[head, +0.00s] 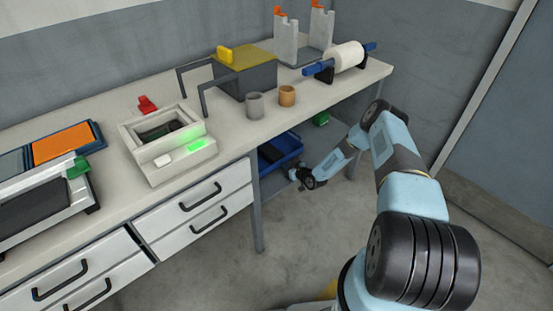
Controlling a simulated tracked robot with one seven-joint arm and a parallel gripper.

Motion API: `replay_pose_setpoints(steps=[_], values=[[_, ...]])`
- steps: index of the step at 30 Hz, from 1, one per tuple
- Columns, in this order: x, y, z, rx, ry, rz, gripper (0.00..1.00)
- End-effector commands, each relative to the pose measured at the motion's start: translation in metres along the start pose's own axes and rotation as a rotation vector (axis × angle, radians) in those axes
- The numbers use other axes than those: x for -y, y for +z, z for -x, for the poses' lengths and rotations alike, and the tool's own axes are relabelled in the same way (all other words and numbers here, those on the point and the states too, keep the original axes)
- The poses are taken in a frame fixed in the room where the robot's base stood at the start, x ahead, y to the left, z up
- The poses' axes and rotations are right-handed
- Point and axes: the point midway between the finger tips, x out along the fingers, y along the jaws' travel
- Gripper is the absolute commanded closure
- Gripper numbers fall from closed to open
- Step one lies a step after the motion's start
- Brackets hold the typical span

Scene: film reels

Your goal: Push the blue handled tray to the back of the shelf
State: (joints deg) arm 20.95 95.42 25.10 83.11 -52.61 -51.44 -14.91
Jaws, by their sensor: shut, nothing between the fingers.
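The blue tray (288,143) sits on the shelf (272,183) under the bench, in the head view's middle. Its inside looks dark, and the bench top hides part of its back. I cannot make out its handle. My arm reaches in from the right, low beside the bench. My gripper (294,174) is small and dark here, at the tray's front right, close to its lower front edge. It looks shut and holds nothing that I can see. Whether it touches the tray is unclear.
A green object (321,118) lies on the shelf to the right of the tray. A bench leg (257,210) stands left of the tray. The bench top (240,130) above carries a grey box, two cups and a roll on a stand. The floor in front is clear.

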Motion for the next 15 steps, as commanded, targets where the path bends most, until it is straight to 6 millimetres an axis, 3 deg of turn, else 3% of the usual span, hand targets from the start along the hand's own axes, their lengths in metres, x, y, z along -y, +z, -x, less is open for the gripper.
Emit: replay_pose_setpoints(steps=[15], values=[[0.0,-0.005,-0.016,-0.001,0.0,0.0,1.0]])
